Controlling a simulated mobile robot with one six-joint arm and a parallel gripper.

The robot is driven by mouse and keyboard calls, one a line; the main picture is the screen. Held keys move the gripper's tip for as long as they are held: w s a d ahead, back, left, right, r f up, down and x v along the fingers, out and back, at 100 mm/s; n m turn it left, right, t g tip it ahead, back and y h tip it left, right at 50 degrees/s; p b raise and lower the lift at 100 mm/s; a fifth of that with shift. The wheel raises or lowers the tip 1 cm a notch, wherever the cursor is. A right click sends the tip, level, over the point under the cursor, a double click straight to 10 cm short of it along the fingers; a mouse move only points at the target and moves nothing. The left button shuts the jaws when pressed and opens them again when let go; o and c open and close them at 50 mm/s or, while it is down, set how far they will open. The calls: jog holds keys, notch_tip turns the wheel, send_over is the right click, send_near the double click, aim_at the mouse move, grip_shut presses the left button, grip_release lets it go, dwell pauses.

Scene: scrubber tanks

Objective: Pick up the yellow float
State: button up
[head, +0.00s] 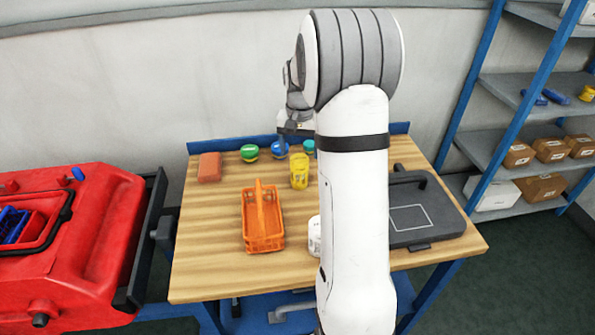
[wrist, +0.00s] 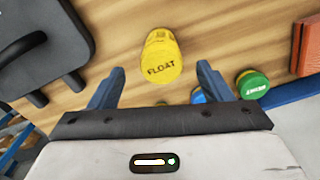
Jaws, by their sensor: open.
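The yellow float (head: 299,171) stands on the wooden table, behind and right of the orange basket in the head view. In the wrist view the yellow float (wrist: 161,55) carries the word FLOAT and sits between the lines of the two fingers, beyond their tips. My gripper (wrist: 157,82) is open and empty, with one blue finger on each side. In the head view my arm hides part of the table and much of the gripper.
On the table are an orange basket (head: 263,230), a red-brown block (head: 209,167), a green-topped container (head: 249,153), a blue one (head: 280,149) and a dark flat case (head: 425,212). A red machine (head: 75,240) stands left. Shelves (head: 530,90) stand right.

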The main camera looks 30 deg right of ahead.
aim_at(300, 158)
jog(key=f, duration=0.3)
jog(key=f+p, duration=0.1)
jog(key=f, duration=0.3)
jog(key=shift+w+d, duration=0.1)
jog(key=shift+w, duration=0.1)
jog(key=shift+c, duration=0.3)
jog(key=c, duration=1)
